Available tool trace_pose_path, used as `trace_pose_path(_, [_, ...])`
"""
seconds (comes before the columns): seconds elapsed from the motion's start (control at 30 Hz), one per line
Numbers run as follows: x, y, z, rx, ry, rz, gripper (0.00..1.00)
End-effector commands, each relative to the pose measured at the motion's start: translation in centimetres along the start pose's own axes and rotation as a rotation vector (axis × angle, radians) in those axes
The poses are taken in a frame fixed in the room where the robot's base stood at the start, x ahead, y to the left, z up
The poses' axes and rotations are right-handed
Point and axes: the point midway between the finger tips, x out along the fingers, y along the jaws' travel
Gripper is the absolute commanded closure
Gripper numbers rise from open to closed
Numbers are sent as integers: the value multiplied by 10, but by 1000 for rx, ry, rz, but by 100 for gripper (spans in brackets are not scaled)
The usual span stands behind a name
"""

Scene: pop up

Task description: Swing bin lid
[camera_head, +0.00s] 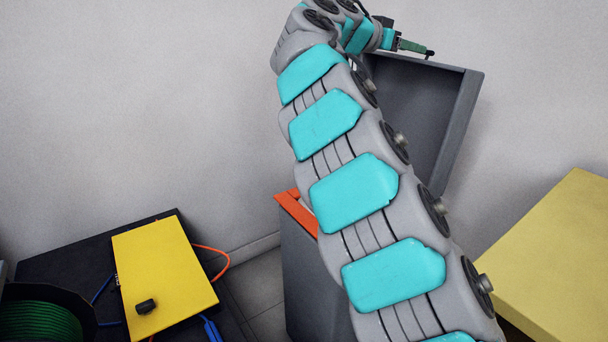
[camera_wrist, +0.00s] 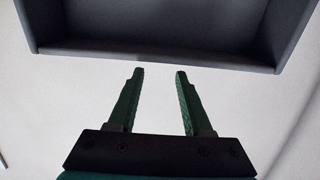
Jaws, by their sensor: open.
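The bin lid (camera_head: 427,112) is a dark grey hollow panel with a raised rim. It stands tilted up against the wall side, its inner face showing. The grey bin body (camera_head: 301,272) is below, largely hidden behind my arm, with an orange edge (camera_head: 295,208) at its top. My gripper (camera_head: 430,53) is at the upper edge of the lid. In the wrist view my gripper's two green fingers (camera_wrist: 158,72) are apart with nothing between them. The lid's rim (camera_wrist: 155,60) lies just beyond the fingertips there; whether they touch it I cannot tell.
A yellow box (camera_head: 165,275) with a black knob and cables sits on a dark surface at left. A green cable reel (camera_head: 40,320) is at lower left. A pale yellow block (camera_head: 560,255) stands at right. The wall behind is bare.

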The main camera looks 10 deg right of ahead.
Motion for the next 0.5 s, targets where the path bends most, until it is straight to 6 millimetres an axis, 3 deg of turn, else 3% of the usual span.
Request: trace_pose_path(0.5, [67,1,-4,-3,-2,3,50])
